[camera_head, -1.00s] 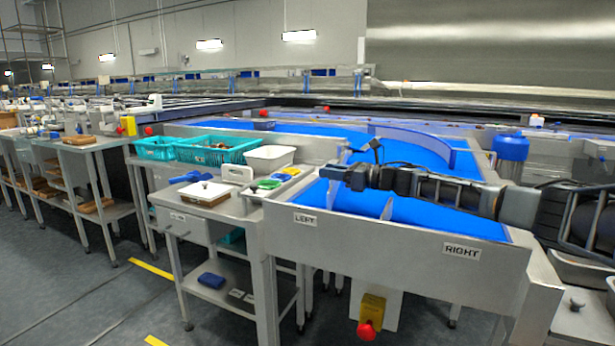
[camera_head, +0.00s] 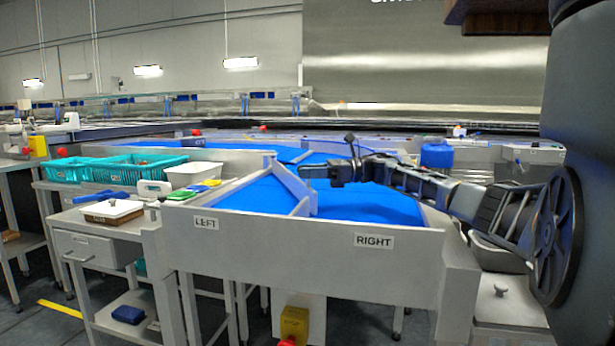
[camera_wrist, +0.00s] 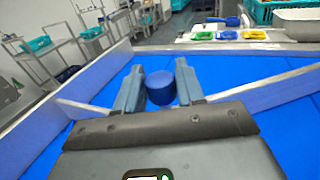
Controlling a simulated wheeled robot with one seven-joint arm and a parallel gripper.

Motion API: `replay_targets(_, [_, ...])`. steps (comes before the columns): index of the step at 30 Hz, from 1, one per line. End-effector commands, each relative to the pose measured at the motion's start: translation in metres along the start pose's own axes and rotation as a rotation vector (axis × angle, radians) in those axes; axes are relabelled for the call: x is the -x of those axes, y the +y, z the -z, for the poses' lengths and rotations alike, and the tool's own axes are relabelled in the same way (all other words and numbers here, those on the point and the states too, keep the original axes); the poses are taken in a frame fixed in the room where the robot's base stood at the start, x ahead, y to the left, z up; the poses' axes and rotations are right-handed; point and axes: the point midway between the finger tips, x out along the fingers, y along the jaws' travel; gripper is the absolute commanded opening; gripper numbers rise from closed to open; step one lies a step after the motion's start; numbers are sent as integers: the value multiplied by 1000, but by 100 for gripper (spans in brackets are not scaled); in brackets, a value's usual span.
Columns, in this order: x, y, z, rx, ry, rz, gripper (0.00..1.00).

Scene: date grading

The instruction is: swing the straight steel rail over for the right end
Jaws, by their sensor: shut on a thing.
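The straight steel rail (camera_head: 290,182) stands on edge on the blue belt, running obliquely from the back towards the front, near the short fixed divider (camera_head: 301,207) between the LEFT (camera_head: 206,223) and RIGHT (camera_head: 375,241) labels. My gripper (camera_head: 308,172) is at the rail from its right side. In the wrist view, my gripper (camera_wrist: 160,72) is shut on a round blue knob (camera_wrist: 160,88), one finger on each side. My gripper body hides what lies under the knob. The head view does not show the knob clearly.
Blue belt (camera_head: 375,203) lies clear to the right of the rail, inside the steel front wall (camera_head: 270,250). A side bench on the left holds teal baskets (camera_head: 110,170), a white bin (camera_head: 192,175) and a small tray (camera_head: 112,210). A blue cylinder (camera_head: 437,155) stands at the back right.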

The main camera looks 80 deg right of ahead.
Motion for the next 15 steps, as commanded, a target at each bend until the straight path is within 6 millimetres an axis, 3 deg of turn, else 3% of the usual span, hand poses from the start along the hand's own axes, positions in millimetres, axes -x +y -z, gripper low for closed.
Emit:
replay_targets(8, [9, -3, -1, 0, -1, 16, 0])
replay_targets(9, [9, -3, -1, 0, -1, 17, 40])
replay_targets(15, [7, -2, -1, 0, -1, 13, 57])
